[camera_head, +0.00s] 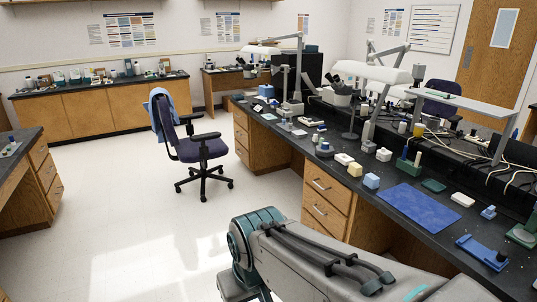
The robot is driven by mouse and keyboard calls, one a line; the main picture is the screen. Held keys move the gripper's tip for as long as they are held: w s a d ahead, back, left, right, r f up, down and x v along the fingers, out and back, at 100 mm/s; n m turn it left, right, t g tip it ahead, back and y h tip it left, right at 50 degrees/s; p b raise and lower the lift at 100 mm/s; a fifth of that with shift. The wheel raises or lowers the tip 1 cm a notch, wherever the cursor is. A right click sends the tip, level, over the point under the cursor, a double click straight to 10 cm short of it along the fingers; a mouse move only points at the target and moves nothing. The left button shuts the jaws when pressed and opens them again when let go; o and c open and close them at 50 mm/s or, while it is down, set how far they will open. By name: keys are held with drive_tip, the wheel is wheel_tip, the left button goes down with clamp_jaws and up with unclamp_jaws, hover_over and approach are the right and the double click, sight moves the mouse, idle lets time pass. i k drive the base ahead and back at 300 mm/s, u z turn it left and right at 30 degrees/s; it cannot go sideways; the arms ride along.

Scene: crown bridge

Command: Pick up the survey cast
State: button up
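I cannot tell for sure which thing is the survey cast. Several small cast-like blocks stand on the dark bench top at centre right. They are a white block (344,159), a cream block (355,170), a pale blue block (371,181) and another white block (383,154). All are small and lack clear detail at this distance. My arm crosses the bottom of the view, with a teal joint at its near end, below and in front of the bench. My gripper is not in view.
A blue mat (420,208) lies bare on the bench (400,175). A white lamp (372,72) and a raised shelf (465,105) overhang the bench's back. Cables lie at right. An office chair (197,145) stands left of the bench. The pale floor (110,210) is open at left.

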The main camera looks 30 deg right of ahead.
sight(371, 180)
drive_tip(key=z, duration=0.15)
drive_tip(key=i, duration=1.55)
drive_tip(key=z, duration=1.05)
drive_tip(key=i, duration=1.05)
drive_tip(key=z, duration=1.4)
drive_tip(key=i, duration=0.7)
drive_tip(key=z, duration=0.4)
